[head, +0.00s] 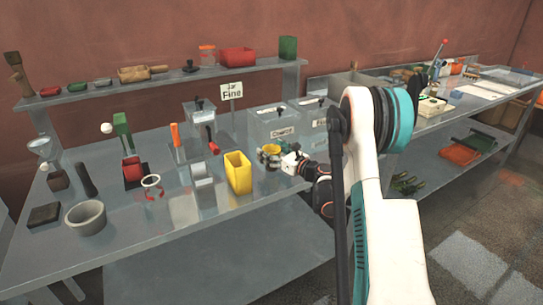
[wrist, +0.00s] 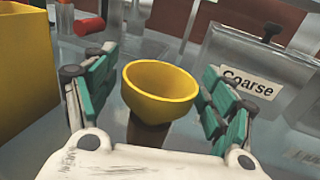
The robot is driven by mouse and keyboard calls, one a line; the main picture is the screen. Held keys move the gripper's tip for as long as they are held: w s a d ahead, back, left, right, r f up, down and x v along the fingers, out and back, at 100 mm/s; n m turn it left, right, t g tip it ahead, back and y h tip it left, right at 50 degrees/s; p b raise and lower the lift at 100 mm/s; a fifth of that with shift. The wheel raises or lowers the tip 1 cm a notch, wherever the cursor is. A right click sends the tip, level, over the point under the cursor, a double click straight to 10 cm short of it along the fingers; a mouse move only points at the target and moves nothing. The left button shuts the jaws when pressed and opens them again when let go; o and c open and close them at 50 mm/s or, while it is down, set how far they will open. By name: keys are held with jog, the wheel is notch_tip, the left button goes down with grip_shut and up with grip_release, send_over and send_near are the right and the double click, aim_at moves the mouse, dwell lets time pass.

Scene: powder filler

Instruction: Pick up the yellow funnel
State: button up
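The yellow funnel (wrist: 160,98) is in the middle of the wrist view, wide mouth up, with a brown part (wrist: 148,134) below it. My gripper (wrist: 157,82) is open, with one green-padded finger on each side of the funnel. A gap shows between the funnel and each finger. In the head view the funnel (head: 271,149) is small, beside my gripper (head: 274,156), partly hidden by the fingers. The funnel's lower end is hidden in the wrist view.
A yellow open container (head: 239,174) stands left of my gripper. A clear bin labelled "Coarse" (head: 272,127) stands close behind it; its label (wrist: 247,83) shows in the wrist view. A grey bowl (head: 86,217) is far left. The table front is mostly clear.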

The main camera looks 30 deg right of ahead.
jog(key=c, duration=0.7)
